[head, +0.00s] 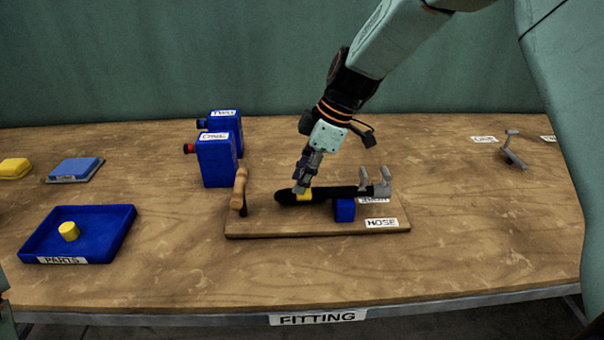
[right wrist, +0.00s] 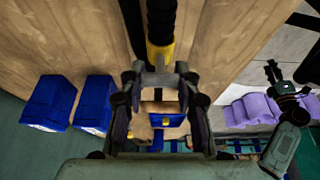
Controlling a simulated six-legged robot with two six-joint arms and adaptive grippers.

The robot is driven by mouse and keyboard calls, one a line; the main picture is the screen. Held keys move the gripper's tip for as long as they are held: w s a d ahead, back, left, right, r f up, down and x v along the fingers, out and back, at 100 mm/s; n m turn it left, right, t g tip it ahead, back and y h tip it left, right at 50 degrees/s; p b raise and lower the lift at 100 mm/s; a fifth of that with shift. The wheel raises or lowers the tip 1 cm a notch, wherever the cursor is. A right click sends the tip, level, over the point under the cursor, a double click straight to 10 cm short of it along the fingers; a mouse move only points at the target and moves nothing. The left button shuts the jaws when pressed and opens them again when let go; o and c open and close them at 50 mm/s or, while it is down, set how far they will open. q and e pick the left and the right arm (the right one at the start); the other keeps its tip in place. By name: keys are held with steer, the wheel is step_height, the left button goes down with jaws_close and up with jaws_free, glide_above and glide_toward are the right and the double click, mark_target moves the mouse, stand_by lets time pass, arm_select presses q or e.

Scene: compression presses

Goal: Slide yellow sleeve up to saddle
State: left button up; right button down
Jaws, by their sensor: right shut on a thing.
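The yellow sleeve (head: 305,197) sits around the black hose (head: 325,193), near the hose's left end. The sleeve also shows in the right wrist view (right wrist: 160,52), just beyond the fingertips. My right gripper (head: 301,187) is shut on the sleeve from above and hides part of it. The hose lies level above a wooden board (head: 285,226). A grey two-pronged holder (head: 386,174), which looks like the saddle, stands at the hose's right end, with a partly hidden label by it. The sleeve is apart from this holder.
A blue block (head: 344,211) is under the hose, between sleeve and holder. A wooden handle (head: 240,188) stands at the board's left end. Two blue boxes (head: 216,160) stand behind it. A blue parts tray (head: 125,222) holds a yellow piece (head: 68,231). The front table strip is clear.

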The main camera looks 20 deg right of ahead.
steer(key=shift+w+d, duration=0.1)
steer(key=shift+w, duration=0.05)
steer(key=shift+r, duration=0.1)
stand_by(0.4)
steer(key=c, duration=1.3)
jaws_free()
steer(key=o, duration=0.4)
steer(key=shift+s, duration=0.2)
steer(key=shift+w, duration=0.1)
steer(key=v, duration=1.2)
